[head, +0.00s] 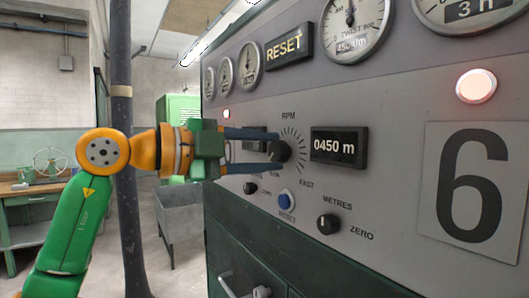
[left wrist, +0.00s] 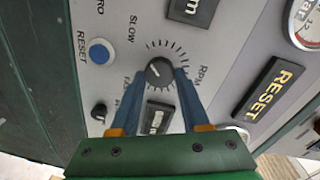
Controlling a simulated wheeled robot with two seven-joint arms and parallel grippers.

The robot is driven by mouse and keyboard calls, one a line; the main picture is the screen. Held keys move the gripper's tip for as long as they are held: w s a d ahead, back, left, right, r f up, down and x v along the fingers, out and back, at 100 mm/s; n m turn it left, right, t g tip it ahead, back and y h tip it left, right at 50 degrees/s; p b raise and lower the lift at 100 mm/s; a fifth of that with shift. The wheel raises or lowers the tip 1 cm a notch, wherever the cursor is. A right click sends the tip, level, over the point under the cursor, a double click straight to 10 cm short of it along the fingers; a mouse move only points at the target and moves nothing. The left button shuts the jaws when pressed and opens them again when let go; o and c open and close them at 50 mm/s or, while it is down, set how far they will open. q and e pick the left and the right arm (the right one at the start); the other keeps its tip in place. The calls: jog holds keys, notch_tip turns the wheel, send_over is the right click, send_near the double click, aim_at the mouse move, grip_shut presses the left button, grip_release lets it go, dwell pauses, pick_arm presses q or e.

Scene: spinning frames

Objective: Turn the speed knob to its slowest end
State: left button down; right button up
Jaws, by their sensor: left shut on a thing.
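The speed knob (head: 279,151) is a small round black knob under the RPM label on the grey panel, ringed by dark tick marks. The word FAST stands to its lower right in the head view. My left gripper (head: 278,150) reaches in from the left and is shut on the knob, one blue finger above and one below. In the left wrist view the knob (left wrist: 159,72) sits between the two blue fingertips (left wrist: 160,76). A pale mark shows on its face, but its exact heading is hard to read. My right gripper is out of view.
A 0450 m counter (head: 340,146) is right of the knob, and another display (head: 255,138) is partly hidden by my fingers. Below are a blue reset button (head: 287,201), a small black knob (head: 250,187) and the METRES knob (head: 328,224). A dark pole (head: 121,60) stands behind my arm.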

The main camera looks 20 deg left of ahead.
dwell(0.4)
pick_arm(q)
jog(key=shift+c, duration=1.9)
grip_release()
jog(key=shift+s+a+f+b, duration=0.1)
jog(key=shift+s+a+b, duration=0.2)
jog(key=b+v, duration=0.1)
jog(key=v, duration=0.5)
jog(key=shift+s+b, duration=0.15)
jog(key=shift+b, duration=0.2)
jog(key=shift+a, duration=0.1)
